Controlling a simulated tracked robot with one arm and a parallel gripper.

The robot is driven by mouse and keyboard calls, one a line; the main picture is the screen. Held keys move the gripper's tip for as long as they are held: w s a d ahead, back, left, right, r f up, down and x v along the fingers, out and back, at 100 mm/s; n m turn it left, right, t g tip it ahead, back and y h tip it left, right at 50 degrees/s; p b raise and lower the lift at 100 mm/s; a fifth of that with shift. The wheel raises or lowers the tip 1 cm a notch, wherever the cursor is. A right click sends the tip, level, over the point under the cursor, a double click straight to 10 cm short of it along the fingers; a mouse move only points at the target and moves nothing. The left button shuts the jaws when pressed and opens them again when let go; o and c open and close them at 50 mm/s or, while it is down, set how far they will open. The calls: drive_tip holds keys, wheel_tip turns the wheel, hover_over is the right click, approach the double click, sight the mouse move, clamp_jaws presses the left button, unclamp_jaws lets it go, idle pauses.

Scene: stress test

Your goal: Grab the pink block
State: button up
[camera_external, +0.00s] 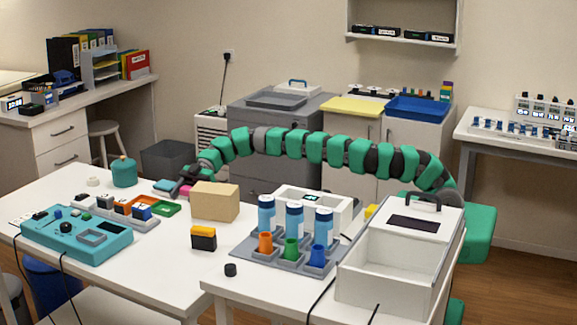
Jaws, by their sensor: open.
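A small pink block (185,191) lies near the far edge of the white table, just left of a tan box. My gripper (181,187) is open at the end of my long green segmented arm, which arches in from the right. It is low over the table, right by the pink block and partly in front of it. I cannot tell whether the fingers touch the block or lie around it. A light blue block (165,186) lies just left of my gripper.
The tan box (215,202) stands close on the right. A teal device (76,236) and a black-orange block (203,238) are nearer. The table's front middle is clear.

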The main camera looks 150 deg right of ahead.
drive_tip(key=c, duration=0.7)
drive_tip(key=shift+r, duration=0.1)
drive_tip(key=shift+c, duration=0.2)
